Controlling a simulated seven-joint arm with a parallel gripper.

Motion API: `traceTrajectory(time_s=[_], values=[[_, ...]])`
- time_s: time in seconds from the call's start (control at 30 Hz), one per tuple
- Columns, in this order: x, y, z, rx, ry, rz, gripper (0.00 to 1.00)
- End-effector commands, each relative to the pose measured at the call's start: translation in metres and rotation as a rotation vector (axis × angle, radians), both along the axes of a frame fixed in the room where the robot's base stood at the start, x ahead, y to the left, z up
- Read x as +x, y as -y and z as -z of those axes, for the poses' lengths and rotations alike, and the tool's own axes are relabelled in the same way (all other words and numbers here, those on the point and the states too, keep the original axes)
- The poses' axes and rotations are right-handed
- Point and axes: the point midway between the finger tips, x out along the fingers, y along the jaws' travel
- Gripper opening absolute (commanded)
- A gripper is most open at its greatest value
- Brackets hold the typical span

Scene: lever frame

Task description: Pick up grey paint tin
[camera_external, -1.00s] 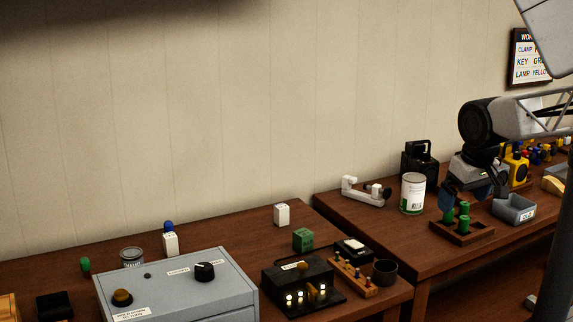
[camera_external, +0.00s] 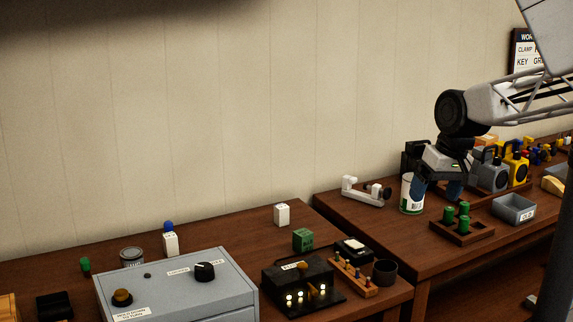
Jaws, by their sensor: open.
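A white tin with a green label and a grey rim (camera_external: 407,195) stands upright on the right-hand table, its right side hidden by my gripper. My gripper (camera_external: 438,190) is open and points down, with its left finger overlapping the tin's right edge in the picture. I cannot tell whether they touch. Nothing shows between the fingers. A smaller grey tin with a pale label (camera_external: 131,257) stands on the left-hand table, partly hidden behind the grey control box; it is far from my gripper.
A white clamp-like part (camera_external: 364,191) lies left of the white tin. A wooden tray with green cylinders (camera_external: 462,231) is in front of my gripper. A grey bin (camera_external: 514,209) and grey and yellow lantern-like boxes (camera_external: 493,176) are to the right. A dark canister (camera_external: 414,157) stands behind.

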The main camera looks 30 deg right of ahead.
Motion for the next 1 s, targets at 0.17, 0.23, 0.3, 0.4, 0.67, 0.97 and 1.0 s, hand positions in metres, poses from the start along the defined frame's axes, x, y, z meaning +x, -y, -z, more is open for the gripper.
traceTrajectory(time_s=[0.17, 0.23, 0.3, 0.4, 0.67, 0.97, 1.0], values=[[0.04, -0.034, 0.001, 0.132, -0.055, 0.08, 0.92], [0.055, -0.048, 0.002, 0.182, -0.078, 0.113, 0.92], [0.071, -0.062, 0.003, 0.233, -0.103, 0.149, 0.92], [0.093, -0.083, 0.005, 0.303, -0.141, 0.2, 0.92], [0.15, -0.139, 0.015, 0.471, -0.25, 0.341, 0.92], [0.215, -0.205, 0.035, 0.646, -0.39, 0.516, 0.92], [0.223, -0.214, 0.038, 0.669, -0.41, 0.541, 0.92]])
